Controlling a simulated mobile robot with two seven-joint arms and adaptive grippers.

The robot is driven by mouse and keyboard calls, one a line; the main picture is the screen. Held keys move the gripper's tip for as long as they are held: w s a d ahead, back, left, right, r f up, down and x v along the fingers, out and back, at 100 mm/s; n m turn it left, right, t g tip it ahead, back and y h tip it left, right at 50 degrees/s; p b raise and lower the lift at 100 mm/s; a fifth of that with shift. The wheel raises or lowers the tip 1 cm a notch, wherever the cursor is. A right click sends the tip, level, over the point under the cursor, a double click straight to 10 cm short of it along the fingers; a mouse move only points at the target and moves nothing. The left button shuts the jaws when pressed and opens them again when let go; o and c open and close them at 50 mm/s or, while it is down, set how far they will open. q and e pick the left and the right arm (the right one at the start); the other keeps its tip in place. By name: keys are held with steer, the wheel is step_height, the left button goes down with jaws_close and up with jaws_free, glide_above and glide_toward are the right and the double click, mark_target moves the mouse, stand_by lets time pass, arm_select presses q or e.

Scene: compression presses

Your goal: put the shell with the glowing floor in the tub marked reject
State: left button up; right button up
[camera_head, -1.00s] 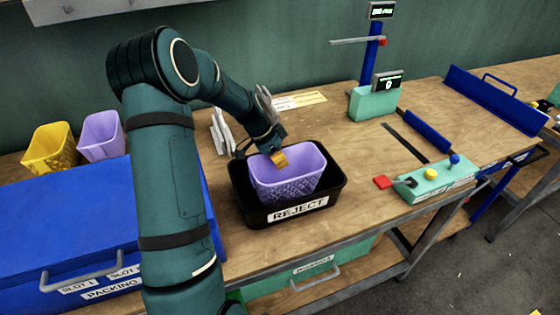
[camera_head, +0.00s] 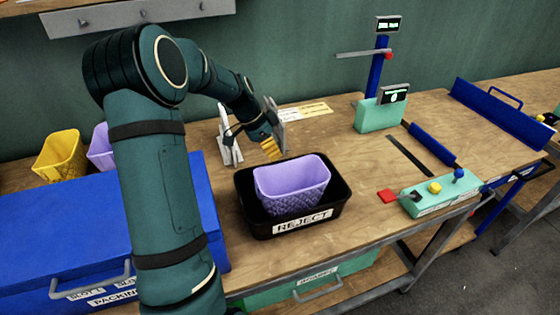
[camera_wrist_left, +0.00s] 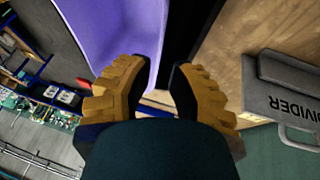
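A lavender shell (camera_head: 290,186) with a textured lower wall sits upright inside the black tub (camera_head: 258,229) marked REJECT. No glow shows on the part of its inside that I see. My left gripper (camera_head: 271,148) is just behind the tub's back edge, apart from the shell. In the left wrist view its yellow finger pads (camera_wrist_left: 160,92) stand apart with nothing between them, and the lavender shell (camera_wrist_left: 112,30) is beyond them at upper left. My right gripper is not in view.
A yellow shell (camera_head: 61,156) and another lavender shell (camera_head: 101,148), partly hidden by my arm, stand behind the blue box (camera_head: 60,225). A grey piece marked DIVIDER (camera_wrist_left: 285,95) is near the gripper.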

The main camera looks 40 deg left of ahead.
arm_select(q)
steer(key=shift+v, duration=1.5)
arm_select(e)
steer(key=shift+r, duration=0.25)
